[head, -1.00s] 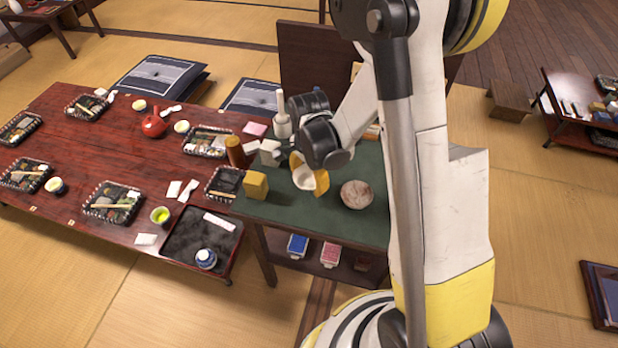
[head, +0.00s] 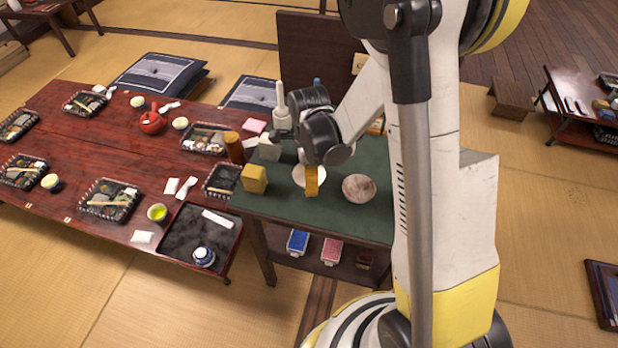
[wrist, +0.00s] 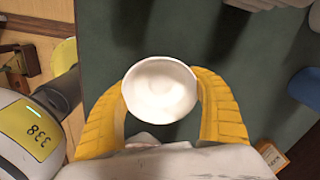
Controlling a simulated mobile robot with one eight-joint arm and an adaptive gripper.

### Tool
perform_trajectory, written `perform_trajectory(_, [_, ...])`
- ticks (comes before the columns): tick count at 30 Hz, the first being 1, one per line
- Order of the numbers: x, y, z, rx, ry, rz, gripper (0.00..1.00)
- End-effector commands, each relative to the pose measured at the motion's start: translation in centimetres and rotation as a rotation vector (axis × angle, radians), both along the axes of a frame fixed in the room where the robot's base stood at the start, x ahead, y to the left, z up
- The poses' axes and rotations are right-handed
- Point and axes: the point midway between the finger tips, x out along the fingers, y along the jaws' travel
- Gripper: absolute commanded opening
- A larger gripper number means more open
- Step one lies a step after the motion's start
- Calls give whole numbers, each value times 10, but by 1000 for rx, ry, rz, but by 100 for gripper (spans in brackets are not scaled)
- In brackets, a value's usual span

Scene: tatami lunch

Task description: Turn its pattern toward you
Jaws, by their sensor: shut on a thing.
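A white bowl-like cup (head: 299,173) is at the green-topped side table (head: 270,208), under my wrist. My gripper (head: 309,178) is shut on it, with one yellow finger in front of the cup in the head view. In the wrist view the cup (wrist: 160,88) shows its plain white round mouth between the two curved yellow fingers of my gripper (wrist: 161,98). I see no pattern on it; its outer side is mostly hidden. I cannot tell whether its base touches the table.
A reddish marbled bowl (head: 358,188) stands close to the right of the cup. A yellow block (head: 254,178), a white block (head: 269,150), a brown cylinder (head: 234,148) and a white bottle (head: 282,104) stand left and behind. The green front area is clear.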

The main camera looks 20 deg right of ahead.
Motion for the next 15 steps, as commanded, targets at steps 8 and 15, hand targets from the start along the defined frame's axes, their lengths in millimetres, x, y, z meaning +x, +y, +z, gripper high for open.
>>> perform_trajectory(8, [0, 0, -3, 0, 0, 0, 31])
perform_trajectory(15, [0, 0, -6, 0, 0, 0, 71])
